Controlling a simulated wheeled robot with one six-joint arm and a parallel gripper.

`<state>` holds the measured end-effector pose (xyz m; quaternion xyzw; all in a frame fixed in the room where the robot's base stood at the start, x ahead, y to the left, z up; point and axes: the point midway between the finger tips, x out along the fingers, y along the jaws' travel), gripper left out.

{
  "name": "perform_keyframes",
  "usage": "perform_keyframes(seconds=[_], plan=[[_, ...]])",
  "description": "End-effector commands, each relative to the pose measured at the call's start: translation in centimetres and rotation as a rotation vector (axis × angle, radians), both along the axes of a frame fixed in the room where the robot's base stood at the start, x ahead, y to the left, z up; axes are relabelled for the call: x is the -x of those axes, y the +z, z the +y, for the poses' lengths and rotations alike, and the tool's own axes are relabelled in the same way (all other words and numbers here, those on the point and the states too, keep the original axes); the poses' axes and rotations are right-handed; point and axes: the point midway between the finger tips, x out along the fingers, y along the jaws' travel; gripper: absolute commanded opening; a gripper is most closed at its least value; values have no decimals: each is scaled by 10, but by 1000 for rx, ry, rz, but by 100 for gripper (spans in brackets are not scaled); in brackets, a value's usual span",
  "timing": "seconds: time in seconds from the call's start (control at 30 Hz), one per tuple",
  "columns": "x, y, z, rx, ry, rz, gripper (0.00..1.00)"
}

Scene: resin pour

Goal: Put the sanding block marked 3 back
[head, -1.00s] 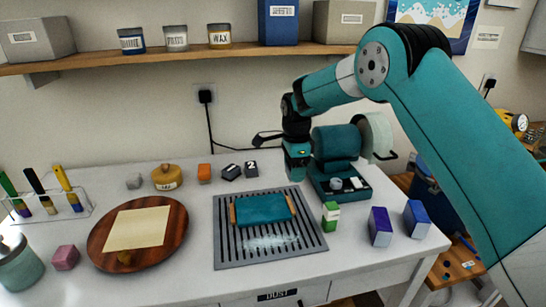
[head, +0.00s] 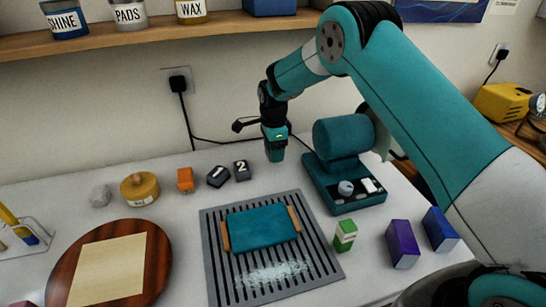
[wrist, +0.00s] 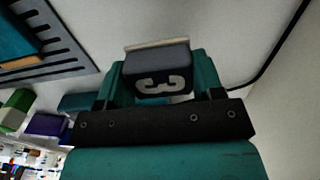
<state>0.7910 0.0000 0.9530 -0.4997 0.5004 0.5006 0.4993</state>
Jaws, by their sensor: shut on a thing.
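My gripper (head: 275,156) is shut on the sanding block marked 3 (wrist: 160,80). In the head view the fingers hide the held block, and my gripper is near the wall, left of the teal machine. Two more dark blocks stand on the table to its left: the sanding block marked 1 (head: 218,177), which is turned at an angle, and the sanding block marked 2 (head: 242,170).
A grey slotted grate (head: 209,255) carries a teal piece with wooden ends (head: 261,230). An orange block (head: 185,180) and a round yellow pot (head: 139,189) are further left. The teal machine (head: 343,170) stands close on the right. The white table is clear between block 2 and my gripper.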

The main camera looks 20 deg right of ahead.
Motion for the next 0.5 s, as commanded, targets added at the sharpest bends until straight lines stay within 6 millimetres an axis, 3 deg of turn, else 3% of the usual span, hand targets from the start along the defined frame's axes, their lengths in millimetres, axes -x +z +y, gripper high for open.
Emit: perform_keyframes(seconds=[0.33,0.5], plan=[[0,-38,0,0,0,0,39],[-1,-42,0,0,0,-3,39]])
